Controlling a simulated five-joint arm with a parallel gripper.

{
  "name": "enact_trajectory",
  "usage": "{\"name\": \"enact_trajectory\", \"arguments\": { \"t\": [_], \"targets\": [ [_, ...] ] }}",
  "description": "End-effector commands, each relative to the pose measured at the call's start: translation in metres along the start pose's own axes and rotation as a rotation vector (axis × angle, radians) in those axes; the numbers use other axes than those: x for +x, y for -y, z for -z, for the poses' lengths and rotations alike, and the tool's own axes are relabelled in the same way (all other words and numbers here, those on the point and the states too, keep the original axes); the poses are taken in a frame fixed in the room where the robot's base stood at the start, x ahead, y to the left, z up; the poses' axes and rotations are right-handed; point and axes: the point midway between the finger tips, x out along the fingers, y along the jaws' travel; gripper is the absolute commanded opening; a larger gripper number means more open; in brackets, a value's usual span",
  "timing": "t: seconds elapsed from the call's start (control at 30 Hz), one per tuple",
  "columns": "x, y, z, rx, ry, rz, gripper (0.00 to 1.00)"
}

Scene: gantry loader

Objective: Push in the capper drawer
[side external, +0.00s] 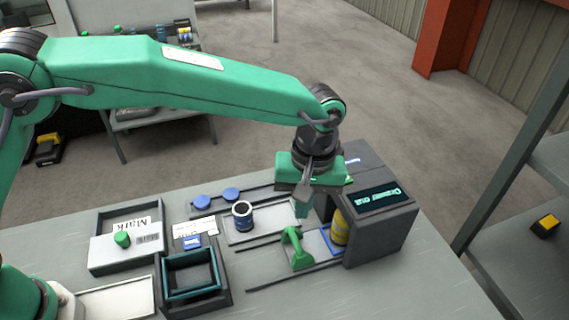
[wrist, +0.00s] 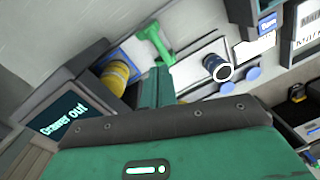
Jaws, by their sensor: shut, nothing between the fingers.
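The capper (side external: 385,222) is a dark grey box at the right of the bench; its display (side external: 377,200) reads "Drawer out", also in the wrist view (wrist: 63,124). The drawer (side external: 316,253) sticks out of its left side, with a green upright handle (side external: 296,250) at its outer end. A yellow jar (side external: 340,228) stands in a blue-edged holder on the drawer, close to the capper. My gripper (side external: 303,209) is shut and empty, pointing down above and behind the handle. In the wrist view, the handle (wrist: 152,42) is beyond the fingers (wrist: 154,88), seemingly apart from them.
A dark jar with a white rim (side external: 242,215) stands on a pale plate left of my gripper, with blue discs (side external: 231,194) behind it. A dark open bin (side external: 192,276) and a tray with a green knob (side external: 122,239) are farther left. The bench front is clear.

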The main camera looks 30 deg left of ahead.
Motion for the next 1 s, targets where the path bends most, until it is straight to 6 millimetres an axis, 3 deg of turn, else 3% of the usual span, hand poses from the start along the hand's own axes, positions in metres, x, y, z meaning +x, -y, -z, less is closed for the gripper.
{"name": "enact_trajectory", "arguments": {
  "t": [0.47, 1.0],
  "targets": [
    [0.002, 0.022, -0.006, 0.659, -0.129, -0.151, 0.00],
    [0.005, 0.057, -0.016, 1.392, -0.399, -0.209, 0.00]
  ]
}}
